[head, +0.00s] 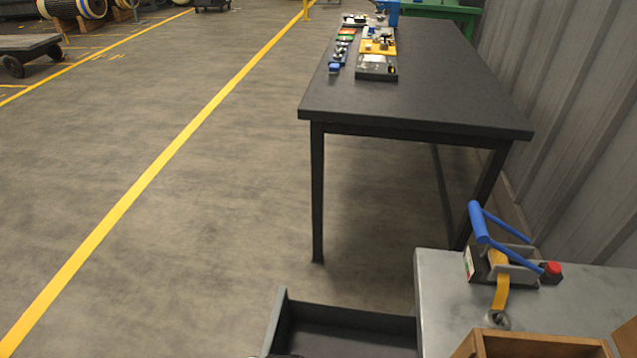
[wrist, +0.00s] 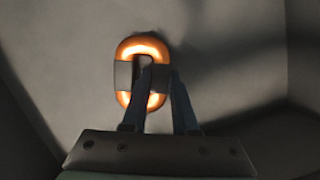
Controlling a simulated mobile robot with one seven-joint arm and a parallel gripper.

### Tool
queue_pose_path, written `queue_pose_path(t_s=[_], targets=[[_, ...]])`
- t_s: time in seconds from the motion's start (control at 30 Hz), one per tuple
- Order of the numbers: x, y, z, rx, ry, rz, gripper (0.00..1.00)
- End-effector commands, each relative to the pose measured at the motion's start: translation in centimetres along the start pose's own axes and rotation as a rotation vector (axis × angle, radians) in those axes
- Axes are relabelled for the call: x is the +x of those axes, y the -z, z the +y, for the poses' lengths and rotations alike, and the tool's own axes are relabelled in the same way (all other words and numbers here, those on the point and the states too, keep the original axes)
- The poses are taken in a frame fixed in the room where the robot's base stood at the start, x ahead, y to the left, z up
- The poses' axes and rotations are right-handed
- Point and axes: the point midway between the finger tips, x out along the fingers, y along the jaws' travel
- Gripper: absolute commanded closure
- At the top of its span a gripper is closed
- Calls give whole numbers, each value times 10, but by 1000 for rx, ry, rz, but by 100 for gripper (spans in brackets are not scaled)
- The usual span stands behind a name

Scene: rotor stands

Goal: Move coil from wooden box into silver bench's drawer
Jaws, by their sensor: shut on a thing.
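The coil (wrist: 126,101), an orange copper oval ring with grey bands on its sides, shows in the wrist view. My gripper (wrist: 162,72) is shut on the coil's right side, with one finger inside the ring's opening. Behind the coil is a plain grey surface with walls at the sides, like the inside of a drawer; I cannot tell whether the coil touches it. In the head view the silver bench (head: 455,300) is at the lower right, with its dark drawer (head: 345,338) pulled open on the left. The wooden box (head: 540,345) stands on the bench, cut off by the frame. My gripper is outside the head view.
A blue-handled lever tool (head: 500,255) with a red knob stands on the bench behind the box. A black table (head: 430,75) with several small parts and trays stands beyond. The floor left of the drawer is clear, with a yellow line (head: 150,170).

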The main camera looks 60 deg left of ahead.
Motion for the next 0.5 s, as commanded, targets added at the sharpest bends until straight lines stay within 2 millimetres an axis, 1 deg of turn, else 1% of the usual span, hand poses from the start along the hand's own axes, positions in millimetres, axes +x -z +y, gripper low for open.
queue_pose_path(t_s=[0.07,0.1,0.23,0.27,0.5], targets=[[2,1,1,1,-1,0,100],[3,1,0,0,0,0,69],[3,1,0,0,0,0,46],[3,1,0,0,0,0,43],[2,0,0,0,0,0,43]])
